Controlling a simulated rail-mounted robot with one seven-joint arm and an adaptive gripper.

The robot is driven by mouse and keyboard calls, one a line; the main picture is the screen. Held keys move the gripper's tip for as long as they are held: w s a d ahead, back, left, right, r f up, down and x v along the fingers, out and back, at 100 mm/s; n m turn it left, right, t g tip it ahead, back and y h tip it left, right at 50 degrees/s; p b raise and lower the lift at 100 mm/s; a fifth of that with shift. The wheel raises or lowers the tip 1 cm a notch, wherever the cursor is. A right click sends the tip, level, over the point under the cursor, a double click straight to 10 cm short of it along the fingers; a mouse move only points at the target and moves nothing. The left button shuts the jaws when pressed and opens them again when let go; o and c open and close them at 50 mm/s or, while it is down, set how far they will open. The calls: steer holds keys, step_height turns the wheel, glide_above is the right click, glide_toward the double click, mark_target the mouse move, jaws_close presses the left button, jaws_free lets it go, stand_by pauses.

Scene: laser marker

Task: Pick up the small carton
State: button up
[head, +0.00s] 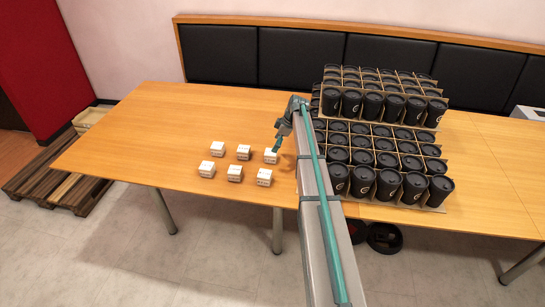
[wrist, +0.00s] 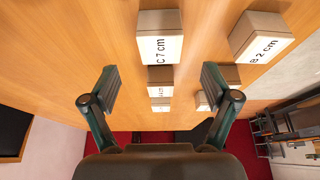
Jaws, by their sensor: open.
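Several small white cartons stand in two rows on the wooden table, and the pictures do not single one out. In the head view my gripper (head: 277,143) is just above and beside the back-row right carton (head: 271,156). A carton marked "C7 cm" (wrist: 160,47) shows ahead, centred between the fingers' lines. Another marked "2 cm" (wrist: 262,46) is to the right.
Trays of black lidded cups (head: 385,150) are stacked close to the right of my arm. The wooden table (head: 130,130) is clear left of the cartons. Black padded seat backs (head: 300,58) line the wall behind. A wooden pallet (head: 55,175) lies on the floor at left.

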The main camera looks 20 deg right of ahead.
mark_target(271, 152)
steer(key=shift+b+x, duration=0.55)
steer(key=shift+x, duration=2.8)
steer(key=c, duration=1.3)
steer(key=shift+r, duration=0.2)
